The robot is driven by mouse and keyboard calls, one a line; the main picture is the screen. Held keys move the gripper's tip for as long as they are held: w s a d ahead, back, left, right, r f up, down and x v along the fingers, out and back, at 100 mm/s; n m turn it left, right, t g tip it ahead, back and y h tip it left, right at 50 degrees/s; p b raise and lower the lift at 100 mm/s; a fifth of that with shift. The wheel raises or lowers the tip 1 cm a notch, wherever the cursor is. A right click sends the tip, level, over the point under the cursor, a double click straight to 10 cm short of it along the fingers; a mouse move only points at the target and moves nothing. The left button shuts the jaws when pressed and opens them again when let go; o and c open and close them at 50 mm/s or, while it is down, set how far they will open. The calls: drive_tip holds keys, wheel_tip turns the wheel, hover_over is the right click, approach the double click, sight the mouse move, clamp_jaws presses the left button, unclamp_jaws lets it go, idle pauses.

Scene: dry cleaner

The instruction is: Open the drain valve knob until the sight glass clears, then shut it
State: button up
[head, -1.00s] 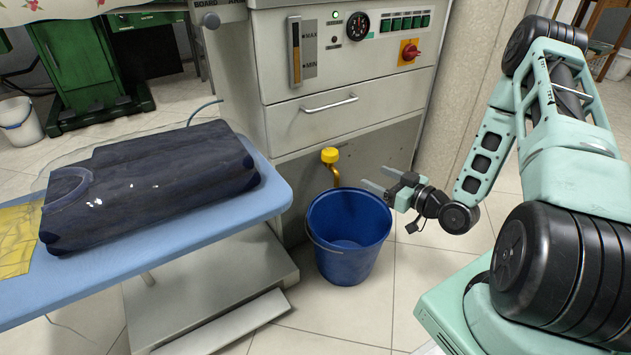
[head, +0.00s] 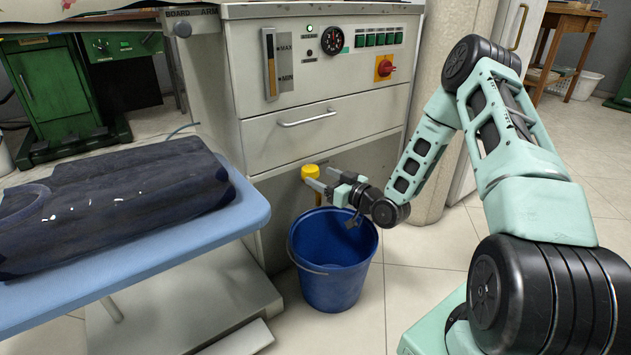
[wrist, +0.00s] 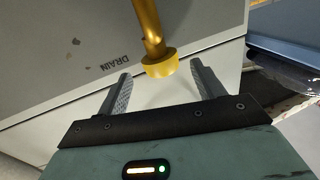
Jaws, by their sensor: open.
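The yellow drain valve knob (head: 310,172) sits on a brass pipe low on the front of the machine, above a blue bucket (head: 330,262). In the wrist view the knob (wrist: 160,66) lies between and just beyond the tips of my gripper (wrist: 158,82), whose two fingers are spread wide. My gripper (head: 320,178) is open beside the knob in the head view; whether a finger touches it I cannot tell. The sight glass (head: 270,62) is on the machine's panel at upper left, between MAX and MIN marks, with a dark upper part and an amber lower part.
The machine (head: 330,90) has a gauge (head: 332,40), a red switch (head: 384,68) and a drawer. A blue ironing board (head: 130,245) with dark folded garments (head: 110,195) stands at left. Tiled floor (head: 440,270) is open to the right of the bucket.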

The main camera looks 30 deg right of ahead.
sight(317, 174)
drive_tip(key=shift+b+x, duration=0.45)
drive_tip(key=shift+x, duration=1.3)
drive_tip(key=c, duration=1)
